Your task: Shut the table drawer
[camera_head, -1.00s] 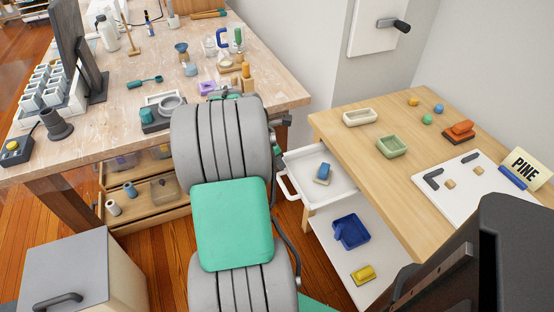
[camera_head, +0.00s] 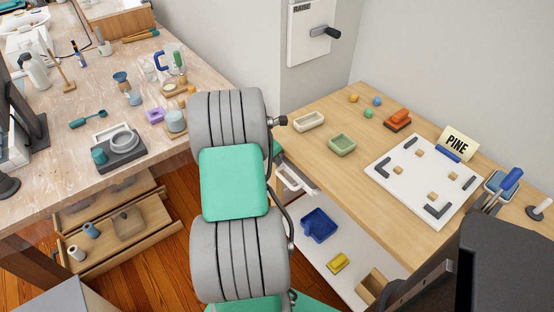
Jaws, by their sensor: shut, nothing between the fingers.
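The white table drawer (camera_head: 298,180) is under the left edge of the light wooden table (camera_head: 330,165). It sticks out a little past the tabletop edge, and only a narrow strip of it and its front handle show. My arm hides part of its front. Whatever lies inside is out of sight. My grey and green arm reaches across the middle of the head view toward the drawer's side of the table. My gripper is hidden behind the arm, so I cannot see whether it touches the drawer.
A white lower shelf (camera_head: 300,253) below the table holds a blue dustpan-like item (camera_head: 319,226) and a yellow item (camera_head: 338,263). A white board (camera_head: 400,190) lies on the tabletop.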

